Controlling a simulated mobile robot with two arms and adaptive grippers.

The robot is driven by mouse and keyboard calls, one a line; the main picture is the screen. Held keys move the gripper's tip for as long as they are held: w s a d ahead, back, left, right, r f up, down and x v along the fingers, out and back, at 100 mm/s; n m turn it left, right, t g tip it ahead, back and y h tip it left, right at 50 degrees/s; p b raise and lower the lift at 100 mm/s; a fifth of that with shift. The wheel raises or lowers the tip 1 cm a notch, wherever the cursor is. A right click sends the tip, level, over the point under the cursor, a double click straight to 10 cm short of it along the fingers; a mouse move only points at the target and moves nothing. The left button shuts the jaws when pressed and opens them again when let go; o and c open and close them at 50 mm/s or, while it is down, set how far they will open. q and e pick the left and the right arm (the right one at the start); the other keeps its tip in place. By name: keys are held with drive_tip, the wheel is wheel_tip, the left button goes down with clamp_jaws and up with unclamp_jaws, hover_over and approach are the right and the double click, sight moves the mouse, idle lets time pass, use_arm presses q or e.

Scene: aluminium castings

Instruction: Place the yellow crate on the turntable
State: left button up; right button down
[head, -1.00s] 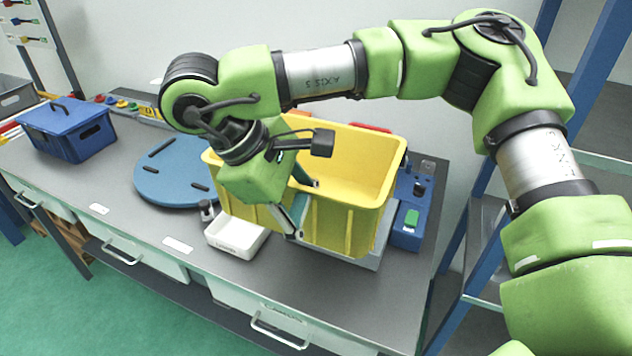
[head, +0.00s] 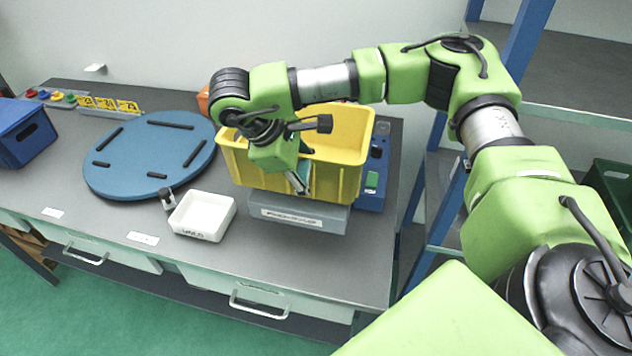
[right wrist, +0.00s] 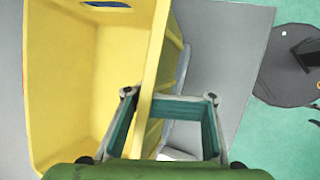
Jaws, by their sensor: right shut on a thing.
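The yellow crate (head: 338,181) is open-topped and upright over a grey labelled block (head: 300,217) at the right of the bench; I cannot tell whether it rests on it or hangs just above. My right gripper (head: 301,183) is shut on the crate's near wall. In the right wrist view the gripper (right wrist: 170,100) straddles the yellow crate (right wrist: 80,90) wall, one finger on each side. The turntable (head: 140,155), a blue round disc with several black strips, lies left of the crate and is empty. My left gripper is out of view.
A white tray (head: 203,216) and a small dark-topped item (head: 167,199) stand between turntable and crate. A blue control box (head: 371,185) is right of the crate. A blue lidded box (head: 25,140) and yellow number signs (head: 105,104) are at left. A blue-framed shelf (head: 428,190) stands right.

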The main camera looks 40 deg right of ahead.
sight(314, 184)
drive_tip(key=shift+w+d+f, duration=0.1)
drive_tip(key=shift+d+f, duration=0.1)
drive_tip(key=shift+d, duration=0.1)
wheel_tip(314, 184, down, 3)
drive_tip(key=shift+w+d+f+p, duration=0.1)
drive_tip(key=shift+d+p, duration=0.05)
drive_tip(key=shift+p, duration=0.8)
drive_tip(key=shift+f, duration=0.2)
drive_tip(key=c, duration=1.3)
unclamp_jaws()
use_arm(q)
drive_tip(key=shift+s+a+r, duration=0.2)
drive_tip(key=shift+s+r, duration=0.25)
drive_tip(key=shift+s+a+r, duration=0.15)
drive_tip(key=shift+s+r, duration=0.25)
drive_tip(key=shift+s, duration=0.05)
